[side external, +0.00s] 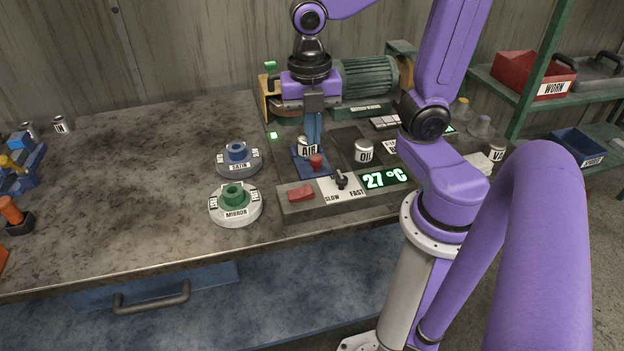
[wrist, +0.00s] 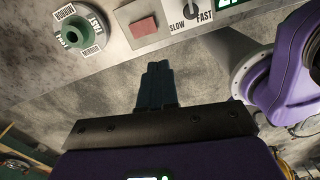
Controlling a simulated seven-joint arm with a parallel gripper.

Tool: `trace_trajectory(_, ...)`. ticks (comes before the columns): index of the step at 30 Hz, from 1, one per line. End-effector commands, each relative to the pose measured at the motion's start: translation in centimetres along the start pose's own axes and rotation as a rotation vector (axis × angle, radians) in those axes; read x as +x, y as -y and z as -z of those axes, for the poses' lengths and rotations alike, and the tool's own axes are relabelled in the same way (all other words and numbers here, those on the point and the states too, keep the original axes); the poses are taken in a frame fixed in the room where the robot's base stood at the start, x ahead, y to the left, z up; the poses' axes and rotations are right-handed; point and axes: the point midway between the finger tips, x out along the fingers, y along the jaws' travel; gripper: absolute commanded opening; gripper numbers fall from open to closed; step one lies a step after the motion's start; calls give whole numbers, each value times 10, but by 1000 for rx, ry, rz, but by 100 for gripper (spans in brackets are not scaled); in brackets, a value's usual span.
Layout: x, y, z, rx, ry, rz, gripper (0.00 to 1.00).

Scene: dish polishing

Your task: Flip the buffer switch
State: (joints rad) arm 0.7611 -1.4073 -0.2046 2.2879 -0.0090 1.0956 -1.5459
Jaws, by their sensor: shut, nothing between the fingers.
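A control panel (side external: 290,208) sits along the front edge of the bench. It has a red rocker switch (side external: 301,194) at its left end, which also shows in the wrist view (wrist: 145,27). Beside it is a black speed lever (side external: 341,181) marked SLOW and FAST. No label names either one as the buffer switch, and the rocker's position is too small to read. My gripper (side external: 314,143) is shut and empty, pointing down behind the panel, by the AIR can. Its teal fingers (wrist: 155,68) are together in the wrist view, apart from the rocker.
A MIRROR wheel (side external: 235,205) and a SATIN wheel (side external: 238,158) lie left of the panel. The AIR can (side external: 308,151), a red knob (side external: 316,161) and the OIL can (side external: 363,151) stand behind it. The motor (side external: 368,80) is farther back. The bench's left middle is clear.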

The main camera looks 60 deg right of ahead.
Motion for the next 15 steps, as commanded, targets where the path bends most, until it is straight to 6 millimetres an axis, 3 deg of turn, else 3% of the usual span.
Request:
trace_trajectory(6, -4, -5, -11, -131, -2, 9, 0)
trace_trajectory(15, -4, -6, -13, -162, -2, 11, 0)
